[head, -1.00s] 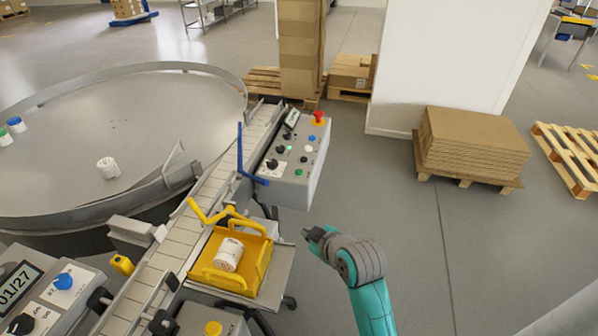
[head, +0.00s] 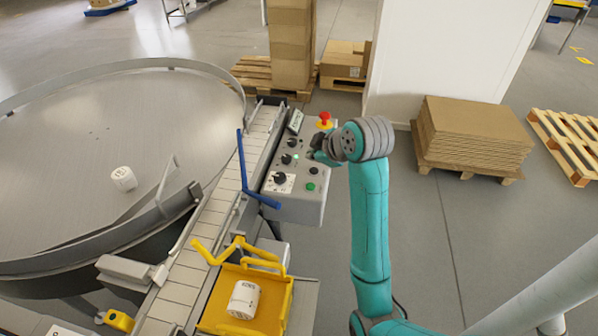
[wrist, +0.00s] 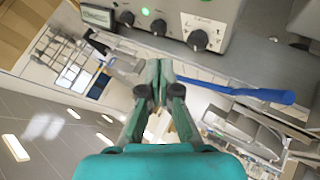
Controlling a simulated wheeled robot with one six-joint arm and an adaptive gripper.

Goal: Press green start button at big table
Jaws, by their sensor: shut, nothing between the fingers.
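The grey control panel (head: 300,205) stands beside the conveyor at the big round table (head: 100,120). A green button (head: 310,186) sits near its front right corner, with a dark button above it. A small lit green light (head: 296,156) is further up the panel; it also shows in the wrist view (wrist: 145,11). My gripper (head: 316,150) is at the right part of the panel, apart from the green button and further back, hiding some controls. In the wrist view my gripper (wrist: 159,66) is shut and empty, with black knobs (wrist: 197,40) beyond it.
A red emergency stop (head: 324,119) is just behind my gripper. A blue guide bar (head: 243,170) runs along the panel's left side. A yellow holder (head: 275,312) with a white jar (head: 243,299) is in front. Floor to the right is clear up to stacked cardboard (head: 470,130).

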